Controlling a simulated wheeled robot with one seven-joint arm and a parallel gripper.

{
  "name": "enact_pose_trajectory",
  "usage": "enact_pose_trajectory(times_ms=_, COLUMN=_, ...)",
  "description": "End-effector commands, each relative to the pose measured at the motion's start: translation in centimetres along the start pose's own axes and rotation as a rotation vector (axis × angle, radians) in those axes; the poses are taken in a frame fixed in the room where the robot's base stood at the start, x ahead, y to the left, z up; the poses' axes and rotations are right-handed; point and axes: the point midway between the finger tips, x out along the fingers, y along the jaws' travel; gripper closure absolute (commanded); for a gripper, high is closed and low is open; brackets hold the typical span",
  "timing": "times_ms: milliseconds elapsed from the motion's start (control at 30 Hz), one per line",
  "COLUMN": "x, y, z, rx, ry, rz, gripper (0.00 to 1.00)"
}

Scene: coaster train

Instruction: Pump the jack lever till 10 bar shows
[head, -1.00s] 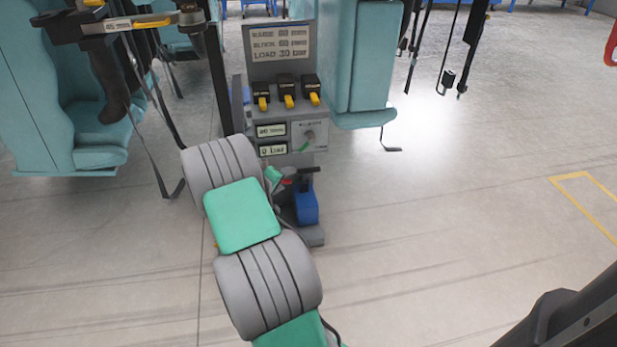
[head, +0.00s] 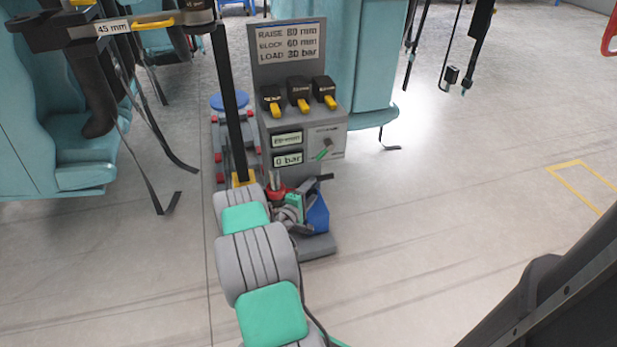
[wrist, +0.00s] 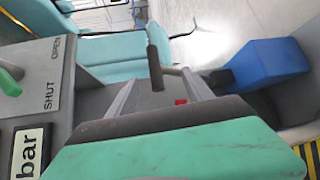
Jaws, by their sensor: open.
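A grey pump stand (head: 268,95) carries a lower display (head: 289,159) that reads 0 bar. The jack lever seems to be the black upright handle (wrist: 155,68) on a short metal bar; a black end (head: 325,178) shows in the head view above the blue block. My gripper (head: 293,210) is at the foot of the stand, left of the blue block. In the wrist view my gripper (wrist: 160,80) is open, its two grey fingers apart. The handle appears between and beyond the fingertips; whether they touch it I cannot tell.
A green valve lever (head: 323,152) sits on an OPEN/SHUT plate. The blue block (wrist: 265,68) is right of my fingers. Three yellow-tipped switches (head: 299,98) are above the displays. Teal seats (head: 60,140) stand at left.

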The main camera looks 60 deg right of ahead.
Motion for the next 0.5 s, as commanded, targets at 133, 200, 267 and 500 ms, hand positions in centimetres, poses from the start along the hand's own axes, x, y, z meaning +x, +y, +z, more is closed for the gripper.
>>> enact_pose_trajectory(times_ms=133, x=2.2, y=-0.3, z=0.1, rx=0.003, ry=-0.003, rz=0.001, gripper=0.40)
enact_pose_trajectory(times_ms=200, x=3.6, y=-0.3, z=-0.1, rx=0.005, ry=-0.001, rz=0.002, gripper=0.40)
enact_pose_trajectory(times_ms=267, x=4.8, y=-0.3, z=-0.1, rx=0.004, ry=0.000, rz=0.002, gripper=0.40)
enact_pose_trajectory(times_ms=500, x=7.4, y=-0.1, z=-0.1, rx=0.001, ry=0.001, rz=0.000, gripper=0.40)
